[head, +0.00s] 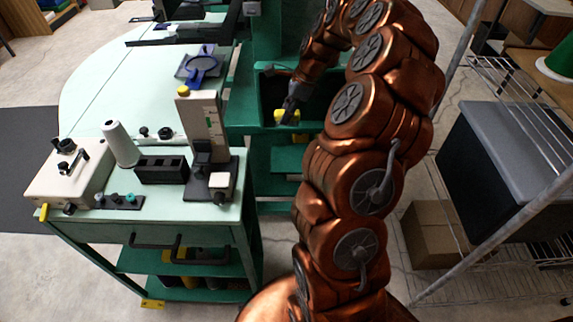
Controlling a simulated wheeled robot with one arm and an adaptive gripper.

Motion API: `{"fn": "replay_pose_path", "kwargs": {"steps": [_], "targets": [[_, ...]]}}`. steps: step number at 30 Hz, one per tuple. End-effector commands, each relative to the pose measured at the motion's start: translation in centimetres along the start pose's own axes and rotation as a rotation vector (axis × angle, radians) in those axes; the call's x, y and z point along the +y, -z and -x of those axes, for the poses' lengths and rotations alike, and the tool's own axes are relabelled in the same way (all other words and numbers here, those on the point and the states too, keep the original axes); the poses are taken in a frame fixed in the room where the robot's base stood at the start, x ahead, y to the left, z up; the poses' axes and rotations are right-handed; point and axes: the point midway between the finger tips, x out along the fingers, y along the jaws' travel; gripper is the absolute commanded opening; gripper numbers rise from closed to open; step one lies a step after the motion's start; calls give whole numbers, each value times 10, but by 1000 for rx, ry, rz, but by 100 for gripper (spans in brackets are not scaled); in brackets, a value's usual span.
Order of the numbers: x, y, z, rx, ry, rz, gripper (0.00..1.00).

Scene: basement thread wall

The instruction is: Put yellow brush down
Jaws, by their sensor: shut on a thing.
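The yellow brush (287,117) shows as a small yellow piece at the end of my arm, in front of the dark opening of the green cabinet. My gripper (290,106) is dark, points downward and is shut on the yellow brush. The brush is small in this view and partly covered by the gripper. I cannot tell whether it touches the green shelf below it.
A green-framed cart (205,233) at left holds a white thread cone (121,144), a black slotted holder (161,170) and a grey upright gauge (204,125). A blue round-topped stand (203,67) is behind. A wire rack with a dark bin (497,170) stands at right.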

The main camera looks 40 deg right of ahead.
Motion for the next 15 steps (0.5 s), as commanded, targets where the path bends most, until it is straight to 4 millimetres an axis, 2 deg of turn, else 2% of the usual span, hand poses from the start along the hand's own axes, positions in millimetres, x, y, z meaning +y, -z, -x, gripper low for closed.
{"fn": "replay_pose_path", "kwargs": {"steps": [8,11,15], "targets": [[0,2,-4,0,-2,0,5],[0,6,-16,-1,-3,-1,5],[2,18,-46,-1,-9,-2,5]]}}
